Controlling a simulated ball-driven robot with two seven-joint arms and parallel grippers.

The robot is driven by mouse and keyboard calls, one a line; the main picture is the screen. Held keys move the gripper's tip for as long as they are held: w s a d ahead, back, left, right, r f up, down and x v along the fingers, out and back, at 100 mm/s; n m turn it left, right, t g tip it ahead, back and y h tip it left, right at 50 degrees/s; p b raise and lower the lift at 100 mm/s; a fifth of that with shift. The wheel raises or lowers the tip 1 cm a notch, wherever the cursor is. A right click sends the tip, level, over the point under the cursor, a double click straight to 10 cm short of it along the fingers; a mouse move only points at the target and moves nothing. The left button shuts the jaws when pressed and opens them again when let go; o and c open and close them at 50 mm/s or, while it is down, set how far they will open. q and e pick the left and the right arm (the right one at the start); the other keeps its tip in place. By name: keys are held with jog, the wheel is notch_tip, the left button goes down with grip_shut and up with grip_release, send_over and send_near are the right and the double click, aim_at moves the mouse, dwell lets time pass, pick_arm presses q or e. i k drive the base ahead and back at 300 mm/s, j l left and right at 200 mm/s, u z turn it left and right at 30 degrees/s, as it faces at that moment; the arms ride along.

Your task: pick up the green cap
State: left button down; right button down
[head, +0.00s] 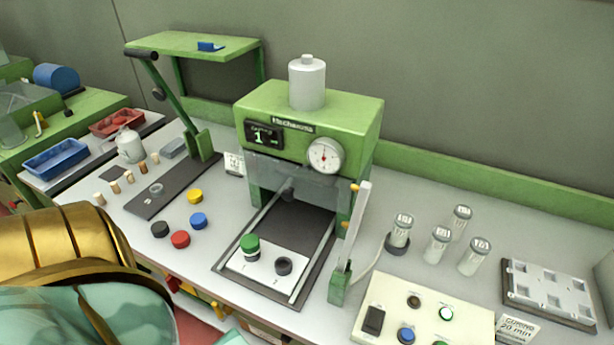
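Neither my left nor my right gripper shows in the head view. A gold and teal part of my own body fills the lower left corner and hides the table's front edge there.
The green press (310,118) stands behind the plate, with an upright lever (352,240) to the right. Loose yellow (195,196), blue (198,221), red (180,239) and black (160,229) caps lie left. A control box (425,310) and several glass vials (440,245) stand right.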

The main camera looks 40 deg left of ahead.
aim_at(251, 244)
jog(key=u, duration=1.85)
